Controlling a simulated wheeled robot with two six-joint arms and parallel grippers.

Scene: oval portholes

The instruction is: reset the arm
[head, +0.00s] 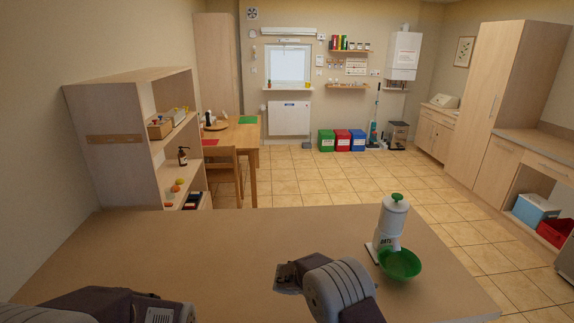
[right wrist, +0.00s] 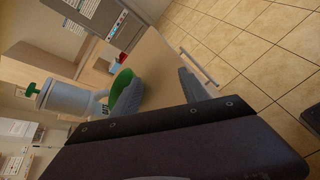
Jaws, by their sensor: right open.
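My right gripper (head: 288,277) is over the near part of the wooden table (head: 230,240), left of the dispenser and apart from it. In the right wrist view its two fingers (right wrist: 160,92) stand apart with nothing between them. My left arm shows only as links at the bottom left of the head view; its gripper is outside the picture. A white dispenser (head: 391,222) with a green knob stands upright on the table at the right. A green bowl (head: 400,265) is at its front. The dispenser (right wrist: 68,100) also shows in the right wrist view, tilted by the camera.
A wooden shelf unit (head: 135,140) with small goods stands beyond the table on the left. Behind it is a dining table (head: 240,134) with a chair. Green, red and blue bins (head: 342,140) line the far wall. The tiled floor is open, and the tabletop left of the dispenser is clear.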

